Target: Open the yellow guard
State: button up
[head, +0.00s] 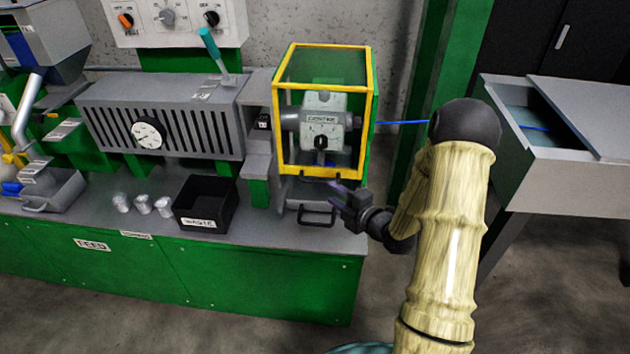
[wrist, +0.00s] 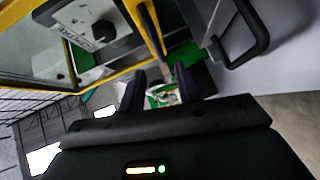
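The yellow guard (head: 277,130) is a box-like frame with clear panes over the grey machine head (head: 323,125). It looks shut, its front frame upright over the machine. In the wrist view its yellow edge (wrist: 136,22) runs across the top, with a dark bar beside it that looks like its handle (wrist: 152,28). My gripper (head: 338,188) is just below and in front of the guard's lower right edge. In the wrist view my gripper (wrist: 163,88) has its fingers apart with nothing held between them. I see no contact with the guard.
A black handle (head: 317,215) sits on the bench front below the guard; it also shows in the wrist view (wrist: 245,35). A black waste bin (head: 205,203) and metal pieces (head: 142,204) stand left. A blue cable (head: 402,122) runs right towards a grey open-topped box (head: 545,150).

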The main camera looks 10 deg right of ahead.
aim_at(317, 183)
jog(key=x, duration=0.9)
jog(key=shift+w+a, duration=0.1)
jog(key=shift+w, duration=0.1)
jog(key=shift+s, duration=0.15)
jog(key=shift+c, duration=0.3)
grip_shut()
